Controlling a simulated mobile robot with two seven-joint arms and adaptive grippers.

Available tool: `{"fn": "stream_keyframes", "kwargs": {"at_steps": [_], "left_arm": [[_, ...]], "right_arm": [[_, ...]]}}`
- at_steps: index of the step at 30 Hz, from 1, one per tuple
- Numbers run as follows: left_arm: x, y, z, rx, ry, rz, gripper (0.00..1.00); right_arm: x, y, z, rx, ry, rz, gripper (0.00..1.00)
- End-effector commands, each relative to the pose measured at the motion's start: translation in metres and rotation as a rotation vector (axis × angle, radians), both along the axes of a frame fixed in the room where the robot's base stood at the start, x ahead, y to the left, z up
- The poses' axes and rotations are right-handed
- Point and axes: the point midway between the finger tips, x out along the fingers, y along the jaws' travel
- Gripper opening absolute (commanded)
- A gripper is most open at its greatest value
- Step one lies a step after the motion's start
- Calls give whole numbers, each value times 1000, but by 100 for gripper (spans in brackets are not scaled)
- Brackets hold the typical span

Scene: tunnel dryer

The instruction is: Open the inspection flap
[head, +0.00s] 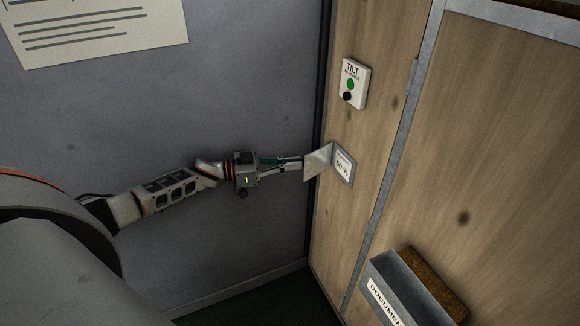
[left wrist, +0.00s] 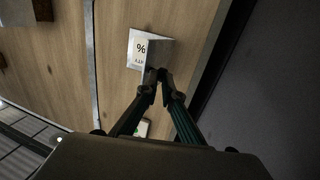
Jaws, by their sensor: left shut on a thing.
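The inspection flap (head: 318,161) is a small metal plate on the wooden panel. It stands swung out from the panel, uncovering a white label (head: 343,166) with printing on it. In the left wrist view the flap (left wrist: 157,54) stands out beside the label (left wrist: 139,48), which shows a % sign. My left gripper (head: 301,165) is shut on the flap's outer edge, reaching in from the left. In the left wrist view its fingertips (left wrist: 158,76) meet at the flap's lower end. My right gripper is not in view.
A white TILT box (head: 354,84) with a green and a black button is mounted above the flap. A grey document holder (head: 408,290) sticks out at the lower right. A grey wall (head: 240,90) with a paper notice (head: 95,28) stands to the left.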

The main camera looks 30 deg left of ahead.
Motion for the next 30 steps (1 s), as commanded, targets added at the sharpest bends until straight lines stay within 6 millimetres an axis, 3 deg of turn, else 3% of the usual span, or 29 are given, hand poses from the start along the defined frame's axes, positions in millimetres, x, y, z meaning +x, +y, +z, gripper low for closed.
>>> {"fn": "stream_keyframes", "kwargs": {"at_steps": [1,12,15,16,30], "left_arm": [[7,-16,9,-7,-24,-10,0],[6,-17,8,-4,-25,-13,0],[6,-17,8,-3,-24,-12,30],[6,-16,8,-3,-24,-12,32],[8,-9,11,-4,-24,-1,32]], "right_arm": [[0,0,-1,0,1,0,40],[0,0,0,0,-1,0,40],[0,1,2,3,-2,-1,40],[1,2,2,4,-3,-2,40],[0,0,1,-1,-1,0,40]]}}
